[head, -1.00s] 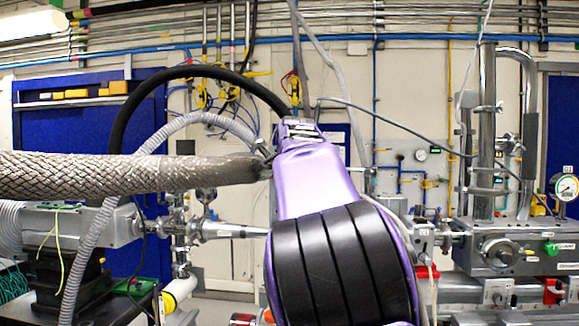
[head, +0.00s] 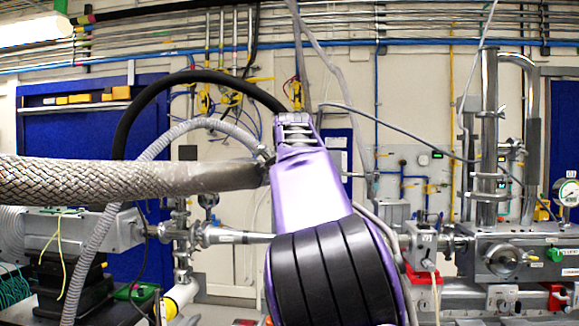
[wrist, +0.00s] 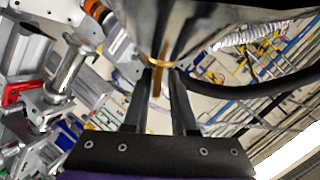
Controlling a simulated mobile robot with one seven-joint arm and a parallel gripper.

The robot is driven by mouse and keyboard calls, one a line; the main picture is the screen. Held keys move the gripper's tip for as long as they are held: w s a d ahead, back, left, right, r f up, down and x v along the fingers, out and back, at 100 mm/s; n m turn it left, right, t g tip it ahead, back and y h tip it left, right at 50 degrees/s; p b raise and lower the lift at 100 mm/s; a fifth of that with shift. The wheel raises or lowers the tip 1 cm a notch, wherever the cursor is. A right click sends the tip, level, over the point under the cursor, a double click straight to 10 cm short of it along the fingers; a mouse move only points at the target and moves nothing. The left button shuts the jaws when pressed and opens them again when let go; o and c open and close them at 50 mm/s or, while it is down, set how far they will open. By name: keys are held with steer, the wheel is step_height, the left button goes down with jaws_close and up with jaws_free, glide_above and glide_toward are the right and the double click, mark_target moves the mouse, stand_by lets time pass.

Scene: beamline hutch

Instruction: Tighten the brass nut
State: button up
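In the wrist view my gripper's two dark fingers (wrist: 162,72) reach up from the lower edge, with a narrow gap between them. A thin brass-coloured piece (wrist: 157,84) shows in that gap, below a brass rim at the edge of a large dark steel body (wrist: 165,25). I cannot tell whether this brass is the nut, or whether the fingers touch it. In the head view my purple arm stands in the middle and hides the fingertips. No brass nut can be made out there. The braided hose (head: 120,181) ends beside the arm's upper part.
A black hose (head: 150,95) arches from the left to the arm's top, with a grey corrugated hose (head: 98,225) below it. Beamline pipework (head: 230,236) lies left, and a steel chamber with a handwheel (head: 503,258) lies right. A pressure gauge (head: 567,192) is at far right.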

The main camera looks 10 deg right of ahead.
steer(key=shift+o, duration=0.6)
steer(key=shift+a+f, duration=0.15)
steer(key=b+v, duration=0.5)
steer(key=v, duration=1.2)
steer(key=shift+s+b, duration=0.2)
steer(key=shift+b, duration=0.15)
steer(key=shift+o, duration=0.3)
